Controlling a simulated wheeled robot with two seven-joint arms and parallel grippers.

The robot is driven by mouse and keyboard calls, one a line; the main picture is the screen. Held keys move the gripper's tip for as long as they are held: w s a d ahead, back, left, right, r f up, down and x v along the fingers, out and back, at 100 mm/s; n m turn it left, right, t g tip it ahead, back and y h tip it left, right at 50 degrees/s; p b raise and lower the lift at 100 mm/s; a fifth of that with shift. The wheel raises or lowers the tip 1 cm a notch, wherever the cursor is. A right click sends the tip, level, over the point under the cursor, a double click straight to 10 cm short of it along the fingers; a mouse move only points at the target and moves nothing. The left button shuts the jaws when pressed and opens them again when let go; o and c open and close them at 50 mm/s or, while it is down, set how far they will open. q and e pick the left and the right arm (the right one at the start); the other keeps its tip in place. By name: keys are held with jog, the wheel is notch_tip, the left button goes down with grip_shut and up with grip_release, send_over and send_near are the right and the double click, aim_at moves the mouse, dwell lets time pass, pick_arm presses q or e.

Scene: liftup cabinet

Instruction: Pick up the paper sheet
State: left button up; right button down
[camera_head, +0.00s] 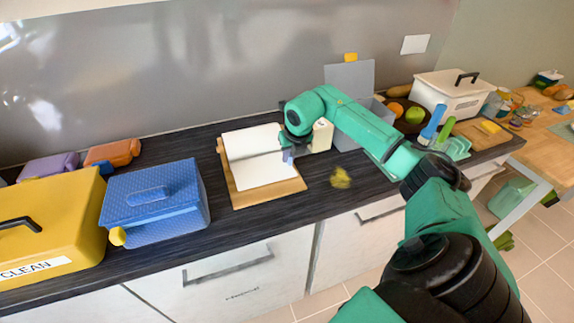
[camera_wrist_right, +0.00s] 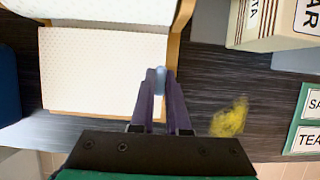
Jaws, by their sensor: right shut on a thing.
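The white paper sheet (camera_head: 263,171) lies on a wooden board (camera_head: 271,194) on the dark counter. A white rounded paper part (camera_head: 250,141) lies at its back edge. In the right wrist view, the paper sheet (camera_wrist_right: 100,70) has a dotted texture and looks flat. My right gripper (camera_head: 288,154) is at the sheet's right edge. In the wrist view, its fingers (camera_wrist_right: 160,78) are closed together at that edge, with a small light blue piece between the tips. How the blue piece joins the sheet cannot be told. My left gripper is not in view.
A blue lidded box (camera_head: 150,205) and a yellow case (camera_head: 45,235) stand to the left. A cream carton (camera_head: 322,135) stands just behind the gripper. A grey box (camera_head: 350,80) stands behind.

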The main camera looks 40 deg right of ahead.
notch_tip(320, 180, up, 21)
jog(key=p, duration=0.4)
dwell(0.7)
dwell(1.1)
notch_tip(320, 180, up, 5)
jog(key=p, duration=0.5)
jog(key=shift+p, duration=0.3)
jog(key=shift+f, duration=0.1)
